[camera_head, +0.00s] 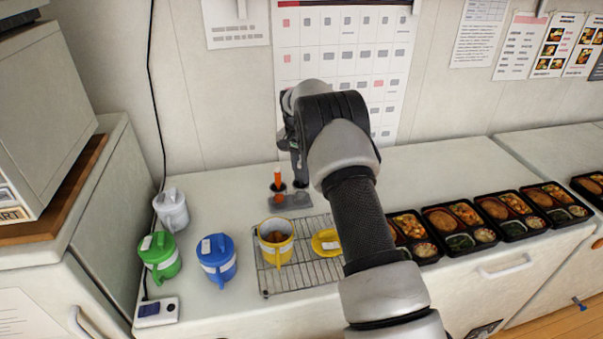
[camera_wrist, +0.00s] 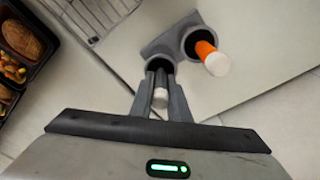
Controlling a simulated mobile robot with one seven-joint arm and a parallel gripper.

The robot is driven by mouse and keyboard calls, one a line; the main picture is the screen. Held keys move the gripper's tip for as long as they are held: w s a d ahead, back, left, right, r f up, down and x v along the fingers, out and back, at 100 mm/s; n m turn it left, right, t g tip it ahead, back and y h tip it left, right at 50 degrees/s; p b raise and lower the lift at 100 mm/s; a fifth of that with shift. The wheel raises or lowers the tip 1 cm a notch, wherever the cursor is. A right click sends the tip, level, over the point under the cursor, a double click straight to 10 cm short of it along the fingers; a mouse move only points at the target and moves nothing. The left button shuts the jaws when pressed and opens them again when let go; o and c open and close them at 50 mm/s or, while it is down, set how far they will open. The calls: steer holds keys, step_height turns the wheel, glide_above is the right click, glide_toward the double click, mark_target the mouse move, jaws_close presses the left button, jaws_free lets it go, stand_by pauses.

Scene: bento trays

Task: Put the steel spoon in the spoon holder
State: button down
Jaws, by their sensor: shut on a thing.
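The spoon holder (camera_head: 290,201) is a grey block with round cups on the counter, behind the wire rack. It also shows in the wrist view (camera_wrist: 172,40). My gripper (camera_wrist: 161,92) is shut on a dark handle with a pale end, which I take to be the steel spoon (camera_wrist: 160,97). The handle lines up with the holder's left cup in the wrist view and seems to reach into its mouth. The spoon's lower end is hidden, so its depth cannot be told. In the head view my gripper (camera_head: 300,172) is just above the holder, partly hidden by my arm.
An orange-handled utensil (camera_wrist: 208,55) stands in the other cup, close beside my gripper. A yellow pot (camera_head: 275,243) and a yellow lid (camera_head: 325,242) are on the wire rack (camera_head: 265,282). Blue (camera_head: 217,259) and green (camera_head: 160,256) jugs stand left. Bento trays (camera_head: 458,241) line the right.

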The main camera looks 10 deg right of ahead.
steer(key=shift+f, duration=0.15)
steer(key=c, duration=1.7)
jaws_free()
